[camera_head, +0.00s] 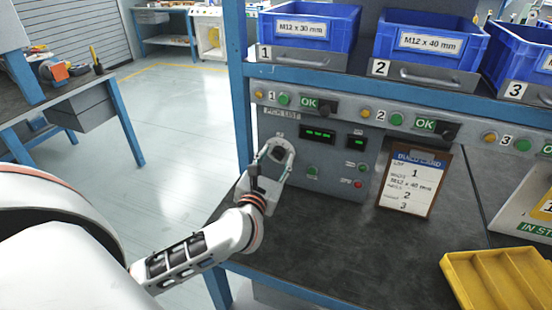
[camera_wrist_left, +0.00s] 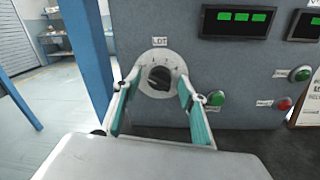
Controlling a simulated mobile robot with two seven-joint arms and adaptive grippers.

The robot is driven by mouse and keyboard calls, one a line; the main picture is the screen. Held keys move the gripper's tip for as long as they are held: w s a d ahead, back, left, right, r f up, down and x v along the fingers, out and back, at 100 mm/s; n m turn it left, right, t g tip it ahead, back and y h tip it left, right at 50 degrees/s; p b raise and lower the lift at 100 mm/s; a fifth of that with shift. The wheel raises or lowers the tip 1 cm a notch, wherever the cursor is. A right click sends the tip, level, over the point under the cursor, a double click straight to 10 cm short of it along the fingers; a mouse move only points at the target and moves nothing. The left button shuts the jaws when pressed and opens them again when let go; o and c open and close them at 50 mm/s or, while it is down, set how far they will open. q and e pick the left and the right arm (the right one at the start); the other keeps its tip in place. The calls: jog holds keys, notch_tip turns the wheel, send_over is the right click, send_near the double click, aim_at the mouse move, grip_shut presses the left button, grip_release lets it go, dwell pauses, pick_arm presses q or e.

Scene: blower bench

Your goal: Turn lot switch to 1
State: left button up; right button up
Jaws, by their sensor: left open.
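The lot switch (camera_wrist_left: 159,77) is a dark rotary knob on a pale round dial, under a small LOT label on the grey panel (camera_head: 338,148). Its dial also shows in the head view (camera_head: 280,150), partly covered by my gripper. My left gripper (camera_wrist_left: 155,102) is open, with one teal-padded finger on each side of the dial. In the head view the left gripper (camera_head: 275,163) reaches the panel's left part. The knob sits between the fingers, and I cannot tell whether they touch it. The exact knob setting is too small to read. My right gripper is out of view.
The panel has green displays (camera_head: 318,134), a green button (camera_head: 312,172) and a red button (camera_head: 358,184). A build card on a clipboard (camera_head: 414,182) leans to its right. Blue bins (camera_head: 428,42) stand on the shelf above. A yellow tray (camera_head: 500,278) lies at the front right.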

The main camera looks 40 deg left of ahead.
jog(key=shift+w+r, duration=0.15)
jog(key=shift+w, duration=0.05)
pick_arm(q)
jog(key=c, duration=1.1)
jog(key=shift+o, duration=0.2)
jog(key=shift+r+m+p, duration=0.15)
jog(key=shift+m+p, duration=0.55)
jog(key=shift+p, duration=0.15)
jog(key=m+p, duration=0.4)
jog(key=shift+d+f+m+p, duration=0.1)
jog(key=shift+f+m+p, duration=0.1)
jog(key=shift+m+p, duration=0.65)
jog(key=shift+f+m+p, duration=0.15)
jog(key=shift+m+p, duration=0.25)
jog(key=shift+m, duration=0.15)
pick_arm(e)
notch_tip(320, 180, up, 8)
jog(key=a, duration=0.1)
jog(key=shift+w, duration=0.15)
pick_arm(q)
jog(key=shift+h, duration=0.3)
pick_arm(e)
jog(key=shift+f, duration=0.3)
pick_arm(q)
jog(key=o, duration=1.1)
jog(key=shift+c, duration=0.2)
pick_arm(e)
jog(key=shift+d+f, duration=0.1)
